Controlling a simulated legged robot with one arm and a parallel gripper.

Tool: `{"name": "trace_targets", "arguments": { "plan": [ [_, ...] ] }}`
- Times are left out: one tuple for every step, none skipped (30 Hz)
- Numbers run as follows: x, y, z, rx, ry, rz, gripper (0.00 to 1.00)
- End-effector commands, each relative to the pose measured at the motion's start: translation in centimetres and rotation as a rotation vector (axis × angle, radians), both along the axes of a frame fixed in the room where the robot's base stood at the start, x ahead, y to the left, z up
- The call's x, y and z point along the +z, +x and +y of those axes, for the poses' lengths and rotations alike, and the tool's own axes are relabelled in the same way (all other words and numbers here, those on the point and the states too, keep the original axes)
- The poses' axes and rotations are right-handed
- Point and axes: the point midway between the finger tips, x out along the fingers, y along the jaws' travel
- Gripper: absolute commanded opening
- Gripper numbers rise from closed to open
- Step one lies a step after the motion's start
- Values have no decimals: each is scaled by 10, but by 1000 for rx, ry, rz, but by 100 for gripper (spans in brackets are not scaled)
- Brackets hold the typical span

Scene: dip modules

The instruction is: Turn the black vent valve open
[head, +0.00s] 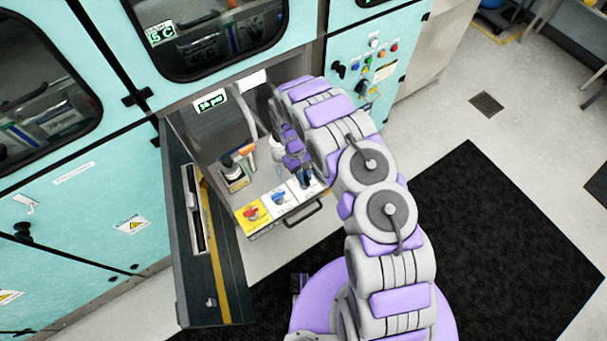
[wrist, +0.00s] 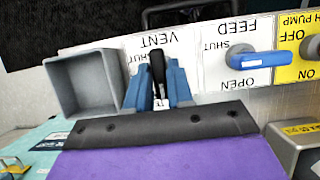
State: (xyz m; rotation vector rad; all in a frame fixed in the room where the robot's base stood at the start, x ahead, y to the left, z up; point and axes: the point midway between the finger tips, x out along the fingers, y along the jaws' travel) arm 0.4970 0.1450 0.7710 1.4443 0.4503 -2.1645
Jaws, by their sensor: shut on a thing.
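The black vent valve handle (wrist: 157,68) stands upright in the wrist view on a white panel marked VENT. My gripper (wrist: 157,85) has its blue fingers on both sides of the handle and is shut on it. Part of a SHUT mark shows left of the handle; the panel's other markings are covered by the fingers. In the head view my gripper (head: 305,178) is at the right end of the row of valve panels, over the white vent panel (head: 312,190). The black handle is hard to make out there.
The blue feed handle (wrist: 255,59) is beside the vent panel, lying sideways in the wrist view. A red handle (head: 252,212) is on the yellow pump panel. An open grey box (wrist: 85,83) flanks the vent panel.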

Motion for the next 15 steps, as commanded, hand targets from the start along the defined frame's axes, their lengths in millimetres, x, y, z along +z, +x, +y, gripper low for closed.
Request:
{"name": "trace_targets", "arguments": {
  "plan": [
    [0, 0, 0, 4, 1, 0, 0],
    [0, 0, 0, 5, 1, 1, 0],
    [0, 0, 1, 6, 0, 0, 0],
    [-1, 0, 1, 6, 0, 0, 0],
    [-1, 0, 1, 6, 0, 0, 0],
    [-1, -1, 1, 6, 0, 0, 0],
    [-1, -1, 0, 6, 0, 0, 0],
    [-1, -1, 1, 6, 0, 0, 0],
    [-1, -1, 1, 6, 0, 0, 0],
    [-1, -1, 1, 6, 0, 0, 0],
    [-1, -1, 1, 6, 0, 0, 0],
    [-1, -1, 1, 5, 0, 0, 0],
    [-1, -1, 1, 5, 0, 0, 24],
    [-1, -1, 1, 5, 0, 0, 27],
    [-1, -1, 1, 5, 0, 0, 31]
  ]
}}
